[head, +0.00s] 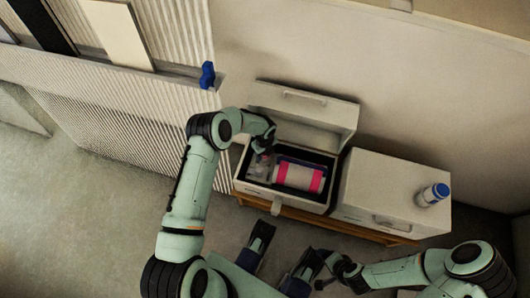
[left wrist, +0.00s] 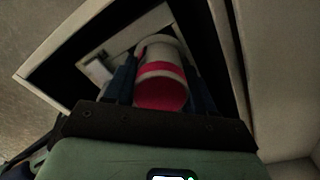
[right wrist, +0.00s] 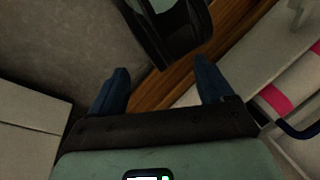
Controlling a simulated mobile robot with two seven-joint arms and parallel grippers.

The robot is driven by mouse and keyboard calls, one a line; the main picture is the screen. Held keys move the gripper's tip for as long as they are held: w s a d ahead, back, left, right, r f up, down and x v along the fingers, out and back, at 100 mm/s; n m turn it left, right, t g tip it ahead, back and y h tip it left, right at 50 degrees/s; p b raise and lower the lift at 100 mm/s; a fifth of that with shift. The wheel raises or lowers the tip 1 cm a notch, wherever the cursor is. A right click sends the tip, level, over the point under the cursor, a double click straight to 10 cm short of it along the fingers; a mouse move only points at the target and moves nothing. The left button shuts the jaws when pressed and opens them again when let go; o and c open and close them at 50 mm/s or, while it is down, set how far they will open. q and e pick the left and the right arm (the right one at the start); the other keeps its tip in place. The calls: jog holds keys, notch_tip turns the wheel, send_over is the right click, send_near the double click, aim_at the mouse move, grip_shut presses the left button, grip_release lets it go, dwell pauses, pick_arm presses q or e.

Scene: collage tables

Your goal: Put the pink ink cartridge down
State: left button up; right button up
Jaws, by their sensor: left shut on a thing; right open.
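The pink ink cartridge (head: 297,177), a white cylinder with pink bands, lies lengthwise inside the open white box (head: 240,187). My left gripper (head: 302,171) reaches into the box and is shut on it. In the left wrist view the cartridge (left wrist: 162,82) sits between the two blue fingers, its pink end towards the palm. The contact under the cartridge is hidden. My right gripper (head: 286,247) is open and empty in front of the box, and its spread fingers (right wrist: 163,85) show in the right wrist view.
The box's raised cover (head: 305,113) stands behind the opening. A closed white box (head: 378,185) stands to the right with a blue-capped white bottle (head: 432,195) on top. Both boxes rest on a wooden table (head: 345,227). A ribbed panel (head: 130,125) is at the left.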

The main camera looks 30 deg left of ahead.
pick_arm(q)
jog(key=o, duration=1.1)
jog(key=shift+o, duration=0.2)
pick_arm(e)
jog(key=shift+w+d+f, duration=0.1)
jog(key=shift+w, duration=0.1)
pick_arm(q)
jog(key=shift+r, duration=0.2)
notch_tip(320, 180, up, 12)
jog(key=p, duration=0.2)
pick_arm(e)
jog(key=shift+g+y, duration=0.3)
jog(key=shift+g, duration=0.3)
jog(key=s+r, duration=0.1)
jog(key=s+a+r, duration=0.2)
jog(key=s, duration=0.1)
pick_arm(q)
jog(key=shift+f, duration=0.1)
